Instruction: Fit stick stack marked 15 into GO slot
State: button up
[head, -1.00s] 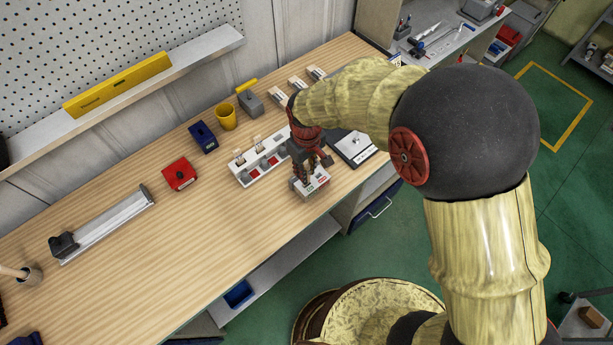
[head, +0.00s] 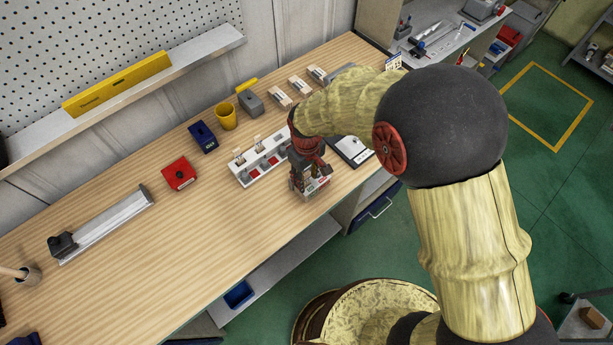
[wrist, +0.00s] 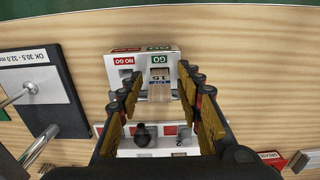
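The white gauge block (wrist: 151,49) with a red NO GO label and a green GO label shows in the wrist view. In the head view the block (head: 319,185) is at the table's front edge, mostly behind my gripper. A pale stick stack with a band marked 15 (wrist: 160,75) is at the GO slot, below the green label in the picture. How deep it sits in the slot I cannot tell. My gripper (wrist: 160,84) is open, its fingers apart on either side of the stack. It also shows over the block in the head view (head: 309,179).
A white rack (head: 262,160) with red squares is just left of the gripper. A dark plate with a labelled card (wrist: 42,78) lies beside the block. A red box (head: 180,174), blue box (head: 203,137) and yellow cup (head: 226,115) stand farther left.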

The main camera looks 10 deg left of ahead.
notch_tip(320, 180, up, 12)
jog(key=shift+r+p, duration=0.15)
jog(key=shift+p, duration=0.3)
dwell(0.4)
jog(key=s+d+r+m+t, duration=0.2)
jog(key=d+r+m, duration=0.2)
jog(key=d+r, duration=1)
jog(key=s+d+r+m+t, duration=0.1)
jog(key=s+d+r+m, duration=0.2)
jog(key=s+d, duration=0.3)
jog(key=s+d+r+m+t, duration=0.2)
jog(key=s+d+m, duration=0.1)
jog(key=s+d, duration=0.3)
jog(key=shift+s+d+r+t, duration=0.3)
jog(key=shift+d+r, duration=0.1)
jog(key=shift+d, duration=0.1)
jog(key=shift+f, duration=0.1)
